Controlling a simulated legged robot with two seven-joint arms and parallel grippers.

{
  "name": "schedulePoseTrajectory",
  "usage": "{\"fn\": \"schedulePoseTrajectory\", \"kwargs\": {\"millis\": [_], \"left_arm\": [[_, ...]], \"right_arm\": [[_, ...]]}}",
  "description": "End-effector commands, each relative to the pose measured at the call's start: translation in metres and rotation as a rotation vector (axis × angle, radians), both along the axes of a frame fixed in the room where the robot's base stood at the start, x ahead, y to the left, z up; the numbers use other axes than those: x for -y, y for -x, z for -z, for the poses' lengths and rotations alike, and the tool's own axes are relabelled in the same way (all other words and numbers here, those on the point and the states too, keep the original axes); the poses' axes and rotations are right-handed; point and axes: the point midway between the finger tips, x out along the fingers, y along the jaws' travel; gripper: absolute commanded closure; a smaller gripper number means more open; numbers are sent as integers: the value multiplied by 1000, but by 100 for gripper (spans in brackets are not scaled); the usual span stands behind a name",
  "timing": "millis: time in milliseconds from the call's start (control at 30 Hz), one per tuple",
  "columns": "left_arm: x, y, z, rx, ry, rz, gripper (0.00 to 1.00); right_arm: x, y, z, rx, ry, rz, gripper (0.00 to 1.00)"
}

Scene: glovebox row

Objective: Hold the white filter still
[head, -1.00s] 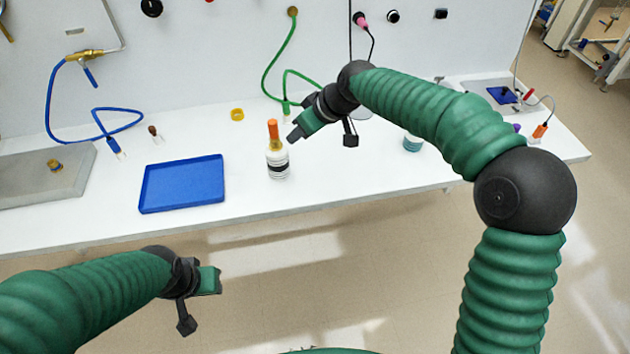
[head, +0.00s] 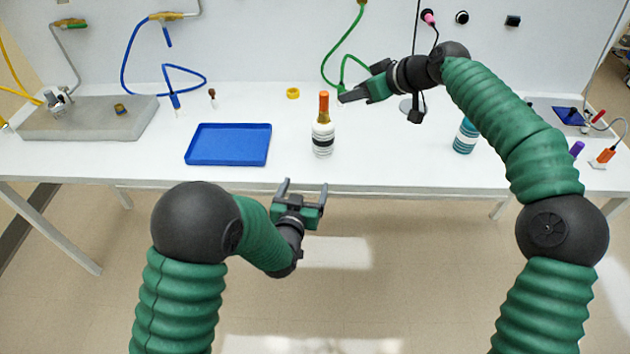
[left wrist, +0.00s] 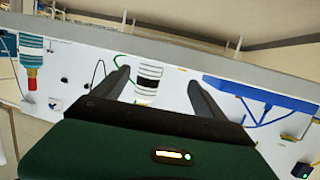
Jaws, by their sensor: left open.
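The white filter (head: 322,141) stands upright on the bench, a white body with dark bands and an amber neck under an orange top. In the left wrist view the white filter (left wrist: 149,75) shows beyond and between the two fingers, untouched. My left gripper (head: 305,184) is open and empty, in front of the bench edge, below and slightly left of the filter in the picture; its fingers also show in the left wrist view (left wrist: 163,82). My right gripper (head: 350,94) is just right of the filter's orange top; its jaw opening is unclear, as is any contact.
A blue tray (head: 228,161) lies left of the filter, with a yellow ring (head: 293,93) behind. A blue-banded bottle (head: 465,137) stands to the right. A grey slab (head: 90,122) lies far left. Green hose (head: 335,52) and blue hose (head: 127,62) hang at the back wall.

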Motion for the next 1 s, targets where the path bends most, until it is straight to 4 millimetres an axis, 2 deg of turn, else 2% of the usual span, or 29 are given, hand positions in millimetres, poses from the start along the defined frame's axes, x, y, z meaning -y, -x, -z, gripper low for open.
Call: {"fn": "schedulePoseTrajectory", "kwargs": {"millis": [100,267,367,900,1000], "left_arm": [[17,-7,-5,145,17,-1,18],[25,-10,-13,236,29,-4,18],[27,-20,-13,242,29,-6,18],[45,-143,-13,241,28,-6,18],[47,-159,-13,240,28,-6,18]], "right_arm": [[-1,0,0,1,1,-1,64],[-2,1,-1,0,2,-1,64],[-2,1,-1,1,1,-1,64],[-1,1,-1,1,1,-1,64],[-1,1,-1,1,1,-1,64]]}}
